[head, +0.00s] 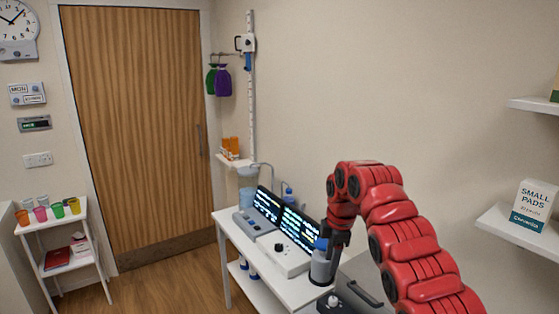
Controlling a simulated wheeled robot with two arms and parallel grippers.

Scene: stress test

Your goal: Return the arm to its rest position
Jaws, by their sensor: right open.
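My right arm (400,225), red with black joints, comes in from the lower right and bends over at the top. Its dark right gripper (337,245) points down at the right end of the white table (230,228). The gripper is open. It is right beside a grey bottle with a blue top (321,268); I cannot tell whether they touch. My left gripper is out of view.
Two lit monitors (298,226) (267,205) stand on the table left of the gripper. A wall shelf (520,232) with a SMALL PADS box (532,205) is at right. A wooden door (135,130) and a small rack with coloured cups (72,205) are at left, with open floor between.

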